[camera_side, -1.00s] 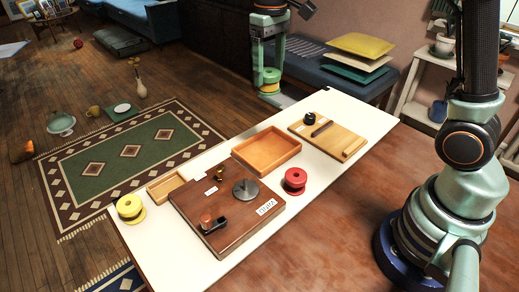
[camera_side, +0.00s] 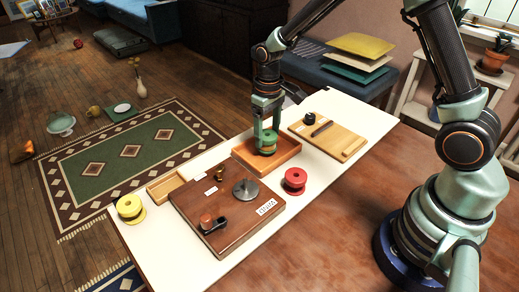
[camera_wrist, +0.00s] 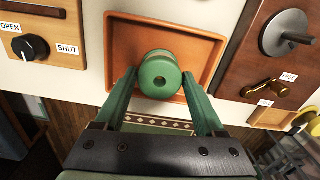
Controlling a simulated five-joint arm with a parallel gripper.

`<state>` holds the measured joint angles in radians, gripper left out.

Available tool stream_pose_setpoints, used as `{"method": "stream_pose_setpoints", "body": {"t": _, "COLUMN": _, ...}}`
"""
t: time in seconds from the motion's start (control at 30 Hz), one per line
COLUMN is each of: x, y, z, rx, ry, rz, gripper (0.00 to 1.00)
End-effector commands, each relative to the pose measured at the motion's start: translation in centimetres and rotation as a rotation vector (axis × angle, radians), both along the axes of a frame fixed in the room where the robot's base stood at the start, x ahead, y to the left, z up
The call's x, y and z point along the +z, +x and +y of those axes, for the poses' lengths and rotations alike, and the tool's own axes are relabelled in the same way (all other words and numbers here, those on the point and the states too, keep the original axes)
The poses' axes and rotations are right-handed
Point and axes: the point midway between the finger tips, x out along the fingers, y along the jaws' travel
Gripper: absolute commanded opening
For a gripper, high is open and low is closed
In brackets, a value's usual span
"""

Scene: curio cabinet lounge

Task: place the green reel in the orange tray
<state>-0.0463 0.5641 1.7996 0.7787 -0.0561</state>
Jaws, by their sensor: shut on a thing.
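The green reel (camera_side: 267,147) is between the fingers of my gripper (camera_side: 267,137), which is shut on it. I cannot tell whether the reel touches the tray floor. My gripper points down.
A red reel (camera_side: 295,180) stands right of the tray, and a yellow reel (camera_side: 130,208) at the left end of the white table. A brown panel (camera_side: 225,232) with a disc and levers lies in front of the tray. A light wooden board (camera_side: 331,134) with a black knob lies behind.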

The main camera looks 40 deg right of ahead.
Motion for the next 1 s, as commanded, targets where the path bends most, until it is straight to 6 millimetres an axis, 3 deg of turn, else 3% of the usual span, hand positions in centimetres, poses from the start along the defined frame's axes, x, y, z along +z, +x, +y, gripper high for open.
{"method": "stream_pose_setpoints", "body": {"t": 0.13, "x": -1.3, "y": 0.0, "z": 0.0, "rx": 0.0, "ry": 0.0, "rz": 0.001, "gripper": 0.0}}
{"method": "stream_pose_setpoints", "body": {"t": 0.5, "x": -1.6, "y": 0.0, "z": 0.0, "rx": 0.0, "ry": 0.0, "rz": 0.001, "gripper": 0.0}}
{"method": "stream_pose_setpoints", "body": {"t": 0.53, "x": -1.6, "y": 0.0, "z": 0.0, "rx": 0.0, "ry": 0.0, "rz": 0.0, "gripper": 0.75}}
{"method": "stream_pose_setpoints", "body": {"t": 0.6, "x": -1.5, "y": 0.0, "z": 0.0, "rx": 0.0, "ry": 0.0, "rz": 0.0, "gripper": 1.0}}
{"method": "stream_pose_setpoints", "body": {"t": 0.87, "x": -1.4, "y": 0.0, "z": 0.0, "rx": 0.0, "ry": 0.0, "rz": -0.001, "gripper": 1.0}}
{"method": "stream_pose_setpoints", "body": {"t": 1.0, "x": -0.2, "y": 0.1, "z": 0.0, "rx": 0.0, "ry": 0.0, "rz": -0.004, "gripper": 1.0}}
